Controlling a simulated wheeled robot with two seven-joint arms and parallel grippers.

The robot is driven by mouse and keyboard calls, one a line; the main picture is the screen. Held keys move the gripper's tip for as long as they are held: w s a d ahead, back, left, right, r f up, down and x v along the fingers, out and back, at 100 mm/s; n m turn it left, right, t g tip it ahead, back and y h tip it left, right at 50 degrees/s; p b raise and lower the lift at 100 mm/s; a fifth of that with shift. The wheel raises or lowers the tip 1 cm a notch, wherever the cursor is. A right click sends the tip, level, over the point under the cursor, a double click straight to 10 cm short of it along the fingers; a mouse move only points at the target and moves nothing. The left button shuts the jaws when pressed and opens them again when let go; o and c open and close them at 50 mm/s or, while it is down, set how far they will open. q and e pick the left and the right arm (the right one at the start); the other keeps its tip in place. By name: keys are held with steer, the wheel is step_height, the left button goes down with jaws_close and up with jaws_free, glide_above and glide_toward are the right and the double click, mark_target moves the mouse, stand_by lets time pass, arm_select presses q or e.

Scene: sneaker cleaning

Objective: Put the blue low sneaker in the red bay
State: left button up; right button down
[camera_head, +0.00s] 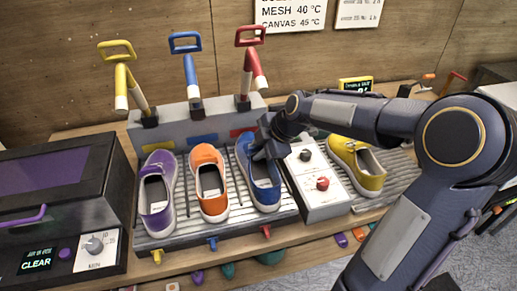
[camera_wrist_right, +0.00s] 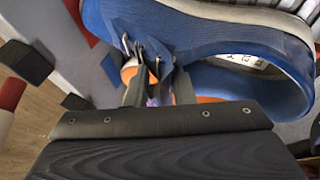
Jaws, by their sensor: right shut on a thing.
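The blue low sneaker (camera_head: 262,190) is over the red bay, the rightmost of the rack's bays, marked by a red tab (camera_head: 266,232) and a red-handled lever (camera_head: 250,70). Its toe points to the back. I cannot tell whether its sole rests on the slats. My right gripper (camera_head: 268,150) is shut on the sneaker near its upper right side. In the right wrist view the blue upper (camera_wrist_right: 205,30) fills the top, and the gripper fingers (camera_wrist_right: 155,85) are at its edge. My left gripper is not in view.
A purple sneaker (camera_head: 157,192) and an orange sneaker (camera_head: 209,182) stand in the bays to the left. A white control box (camera_head: 315,185) stands close on the right, with a yellow sneaker (camera_head: 357,165) beyond it. A dark machine (camera_head: 60,205) stands at left.

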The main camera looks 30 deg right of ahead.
steer(key=shift+f, duration=0.25)
steer(key=c, duration=1.2)
jaws_free()
steer(key=shift+o, duration=0.2)
steer(key=b+v, duration=0.1)
steer(key=v, duration=0.6)
steer(key=shift+d+r, duration=0.1)
steer(key=shift+r, duration=0.1)
steer(key=s+r+p, duration=0.2)
steer(key=s+r, duration=0.1)
steer(key=r, duration=0.2)
steer(key=shift+a, duration=0.3)
steer(key=shift+s+a+r, duration=0.1)
steer(key=shift+s+r, duration=0.05)
steer(key=shift+s, duration=0.05)
steer(key=s+a+f+m, duration=0.4)
steer(key=s+f+m, duration=0.1)
steer(key=s+m, duration=0.4)
steer(key=s+a+f+m, duration=0.5)
steer(key=s+m, duration=0.4)
steer(key=shift+s+a+f+g, duration=0.15)
steer(key=shift+s+a+g, duration=0.05)
steer(key=shift+g, duration=0.1)
